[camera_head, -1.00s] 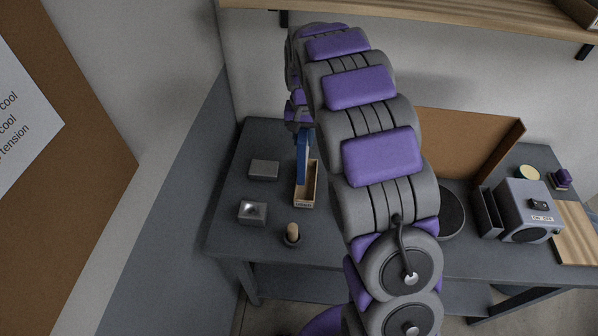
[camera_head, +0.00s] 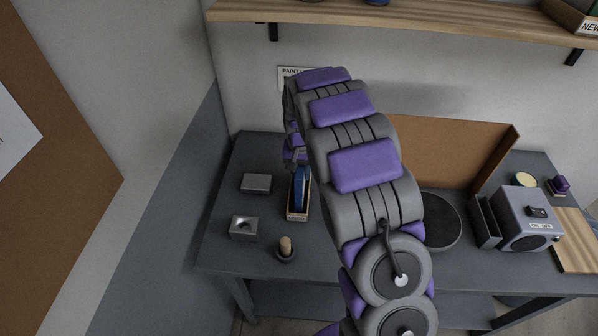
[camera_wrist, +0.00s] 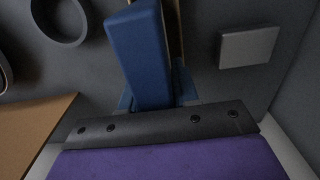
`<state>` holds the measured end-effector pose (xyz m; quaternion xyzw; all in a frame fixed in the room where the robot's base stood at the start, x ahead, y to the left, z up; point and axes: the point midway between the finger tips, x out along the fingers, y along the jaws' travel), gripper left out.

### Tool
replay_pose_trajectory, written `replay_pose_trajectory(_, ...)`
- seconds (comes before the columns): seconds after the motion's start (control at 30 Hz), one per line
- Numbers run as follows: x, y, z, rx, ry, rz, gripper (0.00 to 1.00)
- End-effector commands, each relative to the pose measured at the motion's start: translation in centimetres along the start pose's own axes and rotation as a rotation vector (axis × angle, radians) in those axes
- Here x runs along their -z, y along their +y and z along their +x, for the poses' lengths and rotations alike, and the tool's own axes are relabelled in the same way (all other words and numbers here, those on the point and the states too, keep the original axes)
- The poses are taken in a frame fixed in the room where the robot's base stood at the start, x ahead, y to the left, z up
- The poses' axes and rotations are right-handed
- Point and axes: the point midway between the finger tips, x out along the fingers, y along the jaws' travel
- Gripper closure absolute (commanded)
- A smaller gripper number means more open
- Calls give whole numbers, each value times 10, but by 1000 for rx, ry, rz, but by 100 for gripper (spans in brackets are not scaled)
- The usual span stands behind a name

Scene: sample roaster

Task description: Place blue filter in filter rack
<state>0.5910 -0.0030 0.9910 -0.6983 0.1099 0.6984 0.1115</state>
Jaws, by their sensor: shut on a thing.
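The blue filter (camera_head: 300,187) is a flat, upright blue piece. Its lower end appears inside the small wooden filter rack (camera_head: 298,216), between the rack's walls. Whether it touches the rack's bottom is hidden. In the wrist view the blue filter (camera_wrist: 140,58) fills the space ahead of my gripper, and a strip of the wooden rack (camera_wrist: 175,42) shows beside it. My gripper (camera_head: 297,163) is above the rack, shut on the upper part of the filter. My arm partly hides the gripper in the head view.
A flat grey block (camera_head: 256,183), a grey block with a hollow (camera_head: 244,226) and a wooden-topped tool (camera_head: 285,249) stand left of and in front of the rack. Right of my arm are a round dark tray (camera_head: 440,222), a brown panel (camera_head: 455,150) and a grey machine (camera_head: 525,217).

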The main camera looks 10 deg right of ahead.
Motion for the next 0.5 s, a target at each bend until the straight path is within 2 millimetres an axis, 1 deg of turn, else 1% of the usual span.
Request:
replay_pose_trajectory(0.1, -1, -3, 1, -3, 0, 0, 100)
replay_pose_trajectory(0.13, -1, -4, 1, -3, 0, 0, 69)
replay_pose_trajectory(0.4, -2, -6, 1, -5, 1, -1, 45)
replay_pose_trajectory(0.5, -1, -4, 1, -4, 1, -1, 45)
